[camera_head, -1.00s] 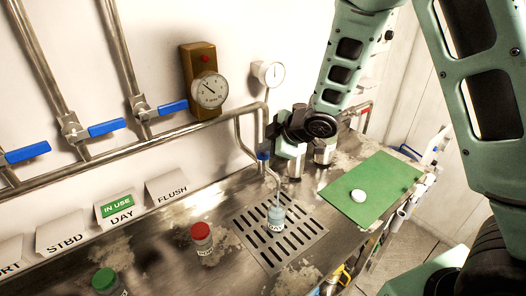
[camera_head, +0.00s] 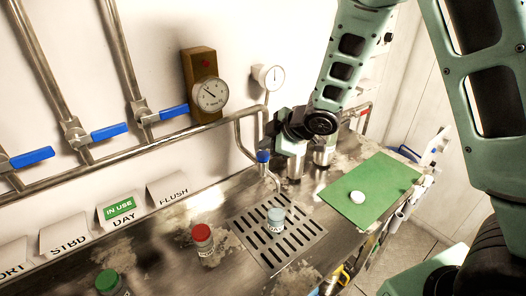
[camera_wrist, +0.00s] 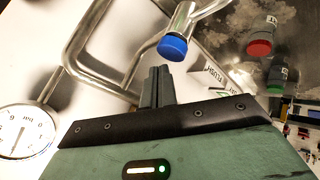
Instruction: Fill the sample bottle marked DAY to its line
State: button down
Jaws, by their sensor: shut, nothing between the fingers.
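An open, clear sample bottle (camera_head: 276,219) with pale bluish content stands upright on the drain grate (camera_head: 262,238), below the tap spout. Its label is too small to read, and I cannot tell the level against a line. The sample tap has a blue knob (camera_head: 263,156), which also shows in the wrist view (camera_wrist: 172,47). My gripper (camera_head: 272,134) is beside the tap, just above the knob. In the wrist view its fingers (camera_wrist: 157,85) are shut and empty, apart from the blue knob. No stream shows at the spout.
A white cap (camera_head: 357,197) lies on the green mat (camera_head: 385,180) at right. A red-capped bottle (camera_head: 202,240) and a green-capped bottle (camera_head: 107,281) stand left of the grate. Blue-handled valves (camera_head: 110,132) and a gauge (camera_head: 210,94) are on the wall. The DAY card (camera_head: 120,212) carries an IN USE sign.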

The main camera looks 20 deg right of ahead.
aim_at(266, 156)
jog(key=shift+r, duration=0.15)
notch_tip(266, 156, up, 5)
jog(key=p, duration=0.4)
jog(key=shift+a+f, duration=0.1)
jog(key=shift+f, duration=0.1)
dwell(1.1)
jog(key=s+a+f+m+g+h+b, duration=0.1)
jog(key=s+b, duration=0.3)
jog(key=s, duration=0.6)
jog(key=s+a+f+m+g+h+b, duration=0.1)
jog(key=s+f+m+g+b, duration=0.3)
jog(key=s, duration=0.7)
jog(key=s+a+f+m+g+h+b, duration=0.2)
jog(key=s+b, duration=0.4)
jog(key=s, duration=0.5)
jog(key=shift+s+a+f+m+g, duration=0.25)
jog(key=shift+a+f+g, duration=0.25)
jog(key=shift+a+f, duration=0.25)
